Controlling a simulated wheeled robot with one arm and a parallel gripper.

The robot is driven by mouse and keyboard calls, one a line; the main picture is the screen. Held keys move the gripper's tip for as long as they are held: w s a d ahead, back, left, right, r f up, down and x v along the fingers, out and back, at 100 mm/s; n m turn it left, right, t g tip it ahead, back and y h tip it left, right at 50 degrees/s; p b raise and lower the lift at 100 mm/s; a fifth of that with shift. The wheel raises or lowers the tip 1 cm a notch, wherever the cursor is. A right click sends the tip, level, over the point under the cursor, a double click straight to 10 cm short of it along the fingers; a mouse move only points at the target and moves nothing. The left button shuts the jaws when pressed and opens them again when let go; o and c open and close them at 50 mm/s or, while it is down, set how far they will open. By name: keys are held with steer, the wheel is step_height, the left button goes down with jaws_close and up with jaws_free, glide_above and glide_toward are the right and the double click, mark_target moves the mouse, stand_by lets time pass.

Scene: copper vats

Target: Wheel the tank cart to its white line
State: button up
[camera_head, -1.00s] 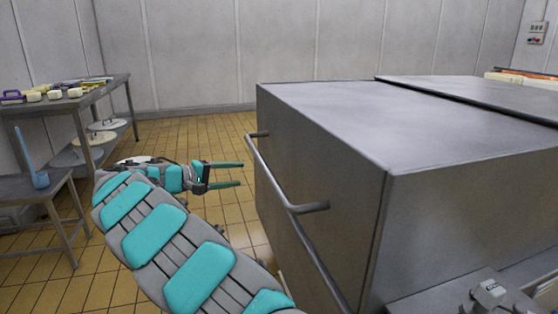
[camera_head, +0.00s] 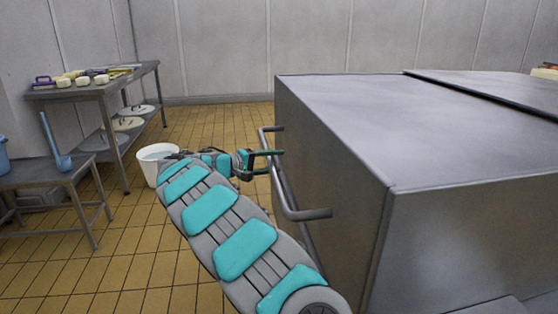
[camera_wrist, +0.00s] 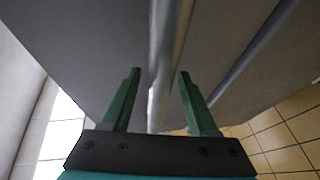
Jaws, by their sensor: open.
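The tank cart (camera_head: 330,165) is a large grey metal box with a flat lid, filling the right half of the head view. A horizontal bar handle (camera_head: 280,180) stands off its left side on short posts. My gripper (camera_head: 268,162) is at the far part of the handle, its fingers pointing at the cart's side. In the wrist view, the bar (camera_wrist: 160,70) runs between the two green fingers of my gripper (camera_wrist: 158,85), with gaps beside it. The gripper is open. I see no white line on the floor.
A metal table (camera_head: 100,88) with several small items and a lower stool-like table (camera_head: 45,172) holding a blue scoop (camera_head: 60,158) stand at left. A white bucket (camera_head: 150,168) is on the floor behind my arm. Tiled floor (camera_head: 140,255) is free at lower left.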

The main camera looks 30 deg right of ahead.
steer(key=shift+x, duration=0.9)
jaws_close()
stand_by(0.8)
